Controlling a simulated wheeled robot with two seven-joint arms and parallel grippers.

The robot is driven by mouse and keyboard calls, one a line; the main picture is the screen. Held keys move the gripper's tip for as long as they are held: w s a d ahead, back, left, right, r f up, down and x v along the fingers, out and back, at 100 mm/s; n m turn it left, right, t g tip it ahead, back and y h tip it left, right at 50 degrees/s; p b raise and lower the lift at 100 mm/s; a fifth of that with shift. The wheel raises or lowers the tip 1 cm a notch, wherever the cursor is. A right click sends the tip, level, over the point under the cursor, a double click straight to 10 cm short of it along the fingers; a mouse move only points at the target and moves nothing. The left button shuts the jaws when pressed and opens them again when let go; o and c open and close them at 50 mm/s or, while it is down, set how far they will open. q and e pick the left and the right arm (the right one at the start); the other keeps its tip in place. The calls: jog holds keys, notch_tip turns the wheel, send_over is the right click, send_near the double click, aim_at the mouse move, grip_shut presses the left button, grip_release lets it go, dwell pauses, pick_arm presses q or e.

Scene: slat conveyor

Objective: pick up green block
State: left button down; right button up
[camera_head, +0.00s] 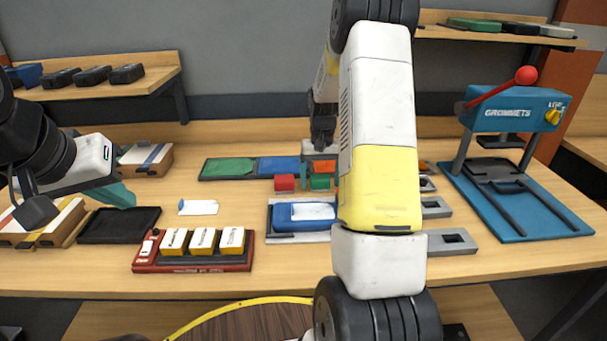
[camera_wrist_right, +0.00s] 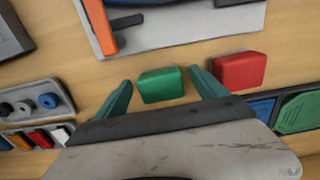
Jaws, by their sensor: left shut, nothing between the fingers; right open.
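The green block (camera_wrist_right: 162,85) lies on the wooden table in the right wrist view, between the two teal fingertips of my right gripper (camera_wrist_right: 163,90). The fingers are apart, with a visible gap on each side of the block. The green block also shows in the head view (camera_head: 320,182), beside the red block (camera_head: 285,182); my right gripper is just above and behind it, largely hidden by its own arm. My left gripper (camera_head: 122,196) is shut and empty at the left, above the table near a black tray (camera_head: 120,225).
The red block (camera_wrist_right: 240,71) lies close outside one right finger. A grey plate with an orange part (camera_wrist_right: 97,25) is nearby. A blue grommet press (camera_head: 515,112) stands at the right. A red-based rack (camera_head: 190,264) and a blue item (camera_head: 300,217) sit in front.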

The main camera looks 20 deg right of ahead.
aim_at(321, 178)
jog(key=shift+f, duration=0.55)
jog(key=c, duration=1.4)
jog(key=shift+r, duration=0.1)
jog(key=shift+c, duration=0.2)
notch_tip(321, 178, up, 10)
jog(key=shift+f, duration=0.1)
